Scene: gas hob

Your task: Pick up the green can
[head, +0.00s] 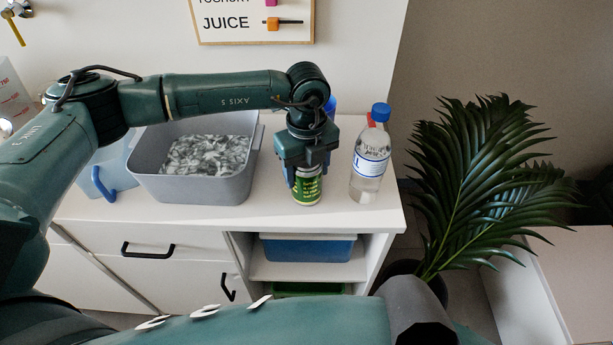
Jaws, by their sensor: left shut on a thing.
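The green can (307,188) stands upright on the white counter (225,217), near its front edge. It has a green side with yellow and white markings. My left gripper (307,172) reaches down from above and is shut on the can, with its fingers at the can's sides. The gripper hides the upper part of the can. I cannot tell whether the can's base touches the counter. My right gripper is not in view.
A clear bottle with a blue cap (371,155) stands close to the right of the can. A grey bin (195,186) is to the left, with a blue-handled jug (103,180) beside it. A leafy plant (478,190) stands beyond the counter's right end.

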